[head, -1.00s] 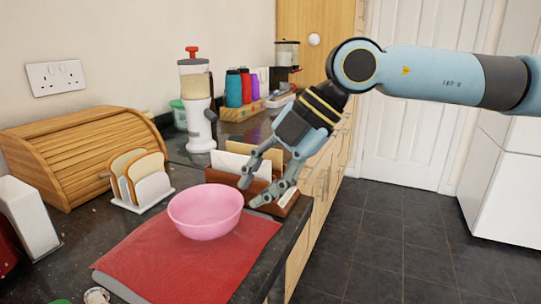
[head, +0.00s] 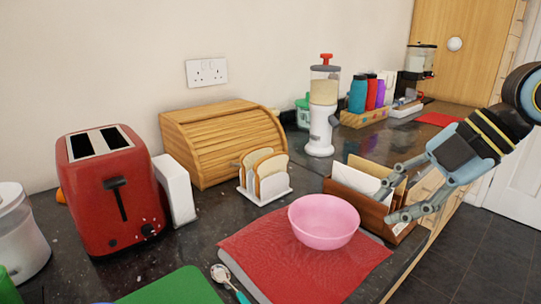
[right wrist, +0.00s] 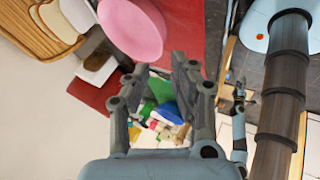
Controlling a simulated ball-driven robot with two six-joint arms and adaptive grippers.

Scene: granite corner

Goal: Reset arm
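My right gripper (head: 388,204) comes in from the right, in front of the brown letter rack (head: 372,208) and right of the pink bowl (head: 324,240). Its fingers are apart with nothing between them. They also show spread in the right wrist view (right wrist: 160,78), where the pink bowl (right wrist: 132,28) lies beyond them at the top. I cannot tell whether the fingers touch the rack. My left gripper does not show clearly in either view.
The bowl stands on a red mat (head: 290,262). A spoon (head: 228,283) lies in front. The counter edge and open floor are at right.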

